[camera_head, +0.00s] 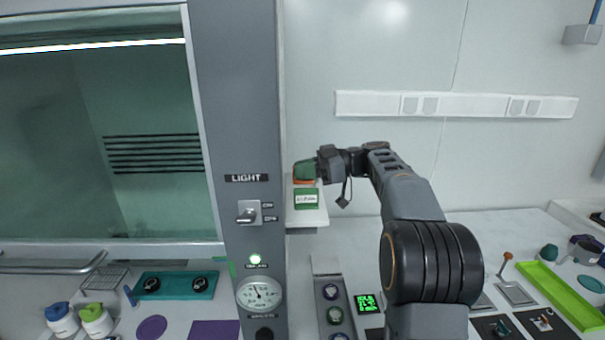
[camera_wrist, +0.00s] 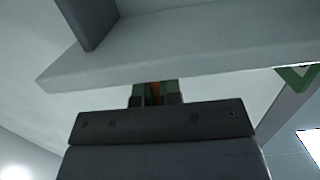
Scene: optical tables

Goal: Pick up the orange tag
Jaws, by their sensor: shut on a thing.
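The orange tag (camera_head: 304,181) shows in the head view as a thin orange strip at the white shelf beside the grey cabinet column. My gripper (camera_head: 304,171), with green fingertips, is over it and hides most of it. In the wrist view my gripper (camera_wrist: 157,93) is shut on the orange tag (camera_wrist: 154,91), which shows as a narrow orange band between the fingers. I cannot tell whether the tag touches the shelf.
The grey column (camera_head: 240,120) stands just left of my gripper. Open wall lies to the right.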

